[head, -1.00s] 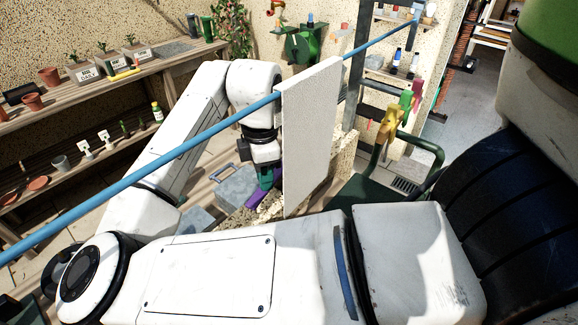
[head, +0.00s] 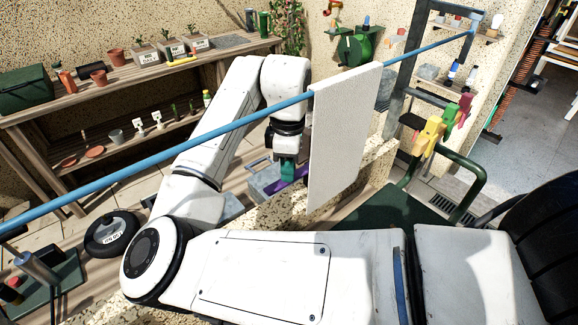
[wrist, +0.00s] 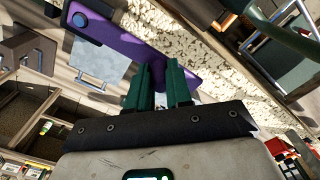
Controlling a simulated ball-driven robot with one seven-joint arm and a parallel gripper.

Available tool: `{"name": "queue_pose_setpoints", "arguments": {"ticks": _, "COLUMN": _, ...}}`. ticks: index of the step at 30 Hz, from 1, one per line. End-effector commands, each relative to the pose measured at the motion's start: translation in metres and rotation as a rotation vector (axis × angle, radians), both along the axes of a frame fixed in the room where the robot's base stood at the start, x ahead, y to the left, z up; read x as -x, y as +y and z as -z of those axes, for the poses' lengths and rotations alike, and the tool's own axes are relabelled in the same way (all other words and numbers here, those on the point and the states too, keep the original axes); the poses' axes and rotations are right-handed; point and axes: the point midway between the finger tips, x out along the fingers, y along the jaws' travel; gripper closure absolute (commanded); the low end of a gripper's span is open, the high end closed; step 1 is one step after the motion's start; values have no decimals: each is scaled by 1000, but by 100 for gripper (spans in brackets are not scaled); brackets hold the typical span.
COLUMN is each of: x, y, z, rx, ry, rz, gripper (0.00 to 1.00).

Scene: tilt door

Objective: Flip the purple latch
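The purple latch (wrist: 118,36) is a long flat bar with a round blue-grey pivot at its upper left end in the wrist view. In the head view my gripper (head: 288,172) points down at the latch (head: 299,174), which shows as a small purple strip.
A speckled ledge (head: 285,213) lies below. A green chair (head: 400,210) stands at right. Shelves with pots (head: 115,55) line the back left.

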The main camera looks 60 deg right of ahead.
Motion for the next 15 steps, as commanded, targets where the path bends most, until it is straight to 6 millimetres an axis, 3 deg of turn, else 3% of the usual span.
{"name": "queue_pose_setpoints", "arguments": {"ticks": 8, "x": 0, "y": 0, "z": 0, "rx": 2, "ry": -2, "rz": -1, "gripper": 55}}
{"name": "queue_pose_setpoints", "arguments": {"ticks": 15, "x": 0, "y": 0, "z": -1, "rx": 1, "ry": -1, "rz": -1, "gripper": 55}}
